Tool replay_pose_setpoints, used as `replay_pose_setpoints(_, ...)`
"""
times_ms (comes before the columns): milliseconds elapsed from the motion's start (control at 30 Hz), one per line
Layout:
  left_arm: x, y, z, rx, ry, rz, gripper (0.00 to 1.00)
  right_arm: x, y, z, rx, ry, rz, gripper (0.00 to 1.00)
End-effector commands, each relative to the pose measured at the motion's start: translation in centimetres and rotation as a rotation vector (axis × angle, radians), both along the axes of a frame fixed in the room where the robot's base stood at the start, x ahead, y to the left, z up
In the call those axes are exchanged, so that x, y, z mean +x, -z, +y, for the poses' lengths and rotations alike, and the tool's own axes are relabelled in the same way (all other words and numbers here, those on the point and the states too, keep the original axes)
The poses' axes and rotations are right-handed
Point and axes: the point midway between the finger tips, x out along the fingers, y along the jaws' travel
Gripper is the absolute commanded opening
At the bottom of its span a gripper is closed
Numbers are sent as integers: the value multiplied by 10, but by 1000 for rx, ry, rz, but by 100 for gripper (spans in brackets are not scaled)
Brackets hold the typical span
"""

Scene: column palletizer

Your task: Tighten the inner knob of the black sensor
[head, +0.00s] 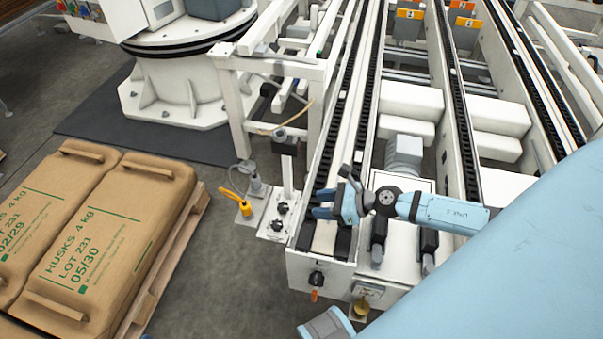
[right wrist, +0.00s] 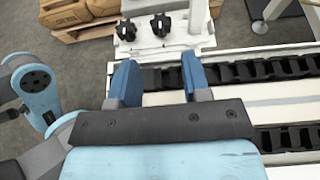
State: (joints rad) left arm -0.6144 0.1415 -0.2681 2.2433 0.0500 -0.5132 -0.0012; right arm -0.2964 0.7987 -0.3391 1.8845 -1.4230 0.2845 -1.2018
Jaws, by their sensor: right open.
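The black sensor (head: 286,146) sits on top of a white post beside the conveyor's near end. At the post's foot is a light base plate (right wrist: 165,45) carrying two black star-shaped knobs. In the head view one knob (head: 282,208) is farther and the other knob (head: 277,225) is nearer. In the right wrist view they are the left knob (right wrist: 126,30) and the right knob (right wrist: 161,25). My right gripper (head: 318,204) is open and empty over the conveyor's end, to the right of the knobs and apart from them. Its blue fingers (right wrist: 160,62) point towards them. I do not see my left gripper.
Brown sacks (head: 115,230) lie on a wooden pallet (head: 165,265) at left. A yellow-handled item (head: 246,208) with a cable stands left of the knobs. The white conveyor frame (head: 330,268) and its black chains run away at right.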

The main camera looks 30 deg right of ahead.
Motion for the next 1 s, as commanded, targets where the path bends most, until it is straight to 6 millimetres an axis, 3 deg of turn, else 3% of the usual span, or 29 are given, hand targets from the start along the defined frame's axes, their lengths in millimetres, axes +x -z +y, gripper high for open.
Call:
replay_pose_setpoints(300,1,-6,0,-7,0,-14,43,-21,-12,-19,0,-1,0,44)
replay_pose_setpoints(900,0,-1,0,-2,3,-6,43,-22,-13,-20,0,-1,-1,44)
replay_pose_setpoints(1000,0,-4,1,3,2,1,43,-22,-21,-20,0,-1,-1,44)
